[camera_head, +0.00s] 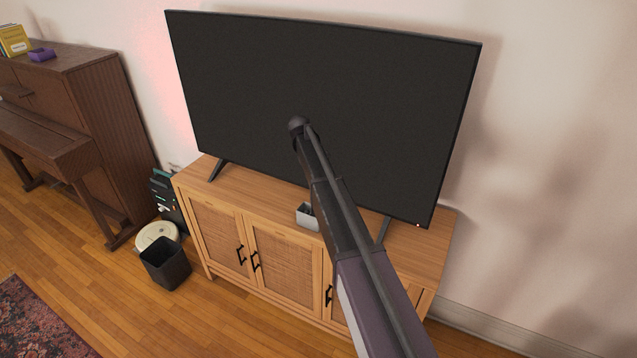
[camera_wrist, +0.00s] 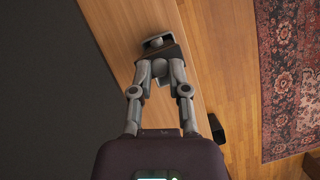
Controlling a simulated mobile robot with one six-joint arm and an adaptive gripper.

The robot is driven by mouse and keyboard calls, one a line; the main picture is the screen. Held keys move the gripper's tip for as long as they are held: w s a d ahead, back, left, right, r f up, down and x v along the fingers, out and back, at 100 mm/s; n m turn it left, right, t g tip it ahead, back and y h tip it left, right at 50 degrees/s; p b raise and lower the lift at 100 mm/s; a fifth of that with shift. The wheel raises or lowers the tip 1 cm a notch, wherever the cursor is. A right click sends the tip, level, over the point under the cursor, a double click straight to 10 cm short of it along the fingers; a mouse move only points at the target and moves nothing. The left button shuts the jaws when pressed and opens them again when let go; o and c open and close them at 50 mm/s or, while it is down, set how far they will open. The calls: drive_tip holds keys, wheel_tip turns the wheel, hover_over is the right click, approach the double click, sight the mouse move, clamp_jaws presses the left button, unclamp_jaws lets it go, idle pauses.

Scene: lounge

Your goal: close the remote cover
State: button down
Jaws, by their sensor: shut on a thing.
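My gripper (camera_wrist: 160,70) shows in the wrist view, above the wooden cabinet top. Its fingers are close together, shut on a small dark thing (camera_wrist: 174,53) at their tips. I cannot tell whether this dark thing is the remote or its cover. A pale grey shape shows just past the fingertips, partly hidden by them. In the head view my arm hides the gripper. No remote or cover can be made out clearly in either view.
A large television (camera_head: 320,90) stands on the cabinet (camera_head: 215,178); a small grey open box (camera_head: 306,217) sits in front of it. A black bin (camera_head: 166,264) stands on the floor at left, near a piano (camera_head: 100,85).

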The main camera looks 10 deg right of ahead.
drive_tip(key=shift+w+a+f+g+h, duration=0.1)
drive_tip(key=shift+a+g+h, duration=0.05)
drive_tip(key=shift+g+h, duration=0.15)
drive_tip(key=c, duration=0.6)
unclamp_jaws()
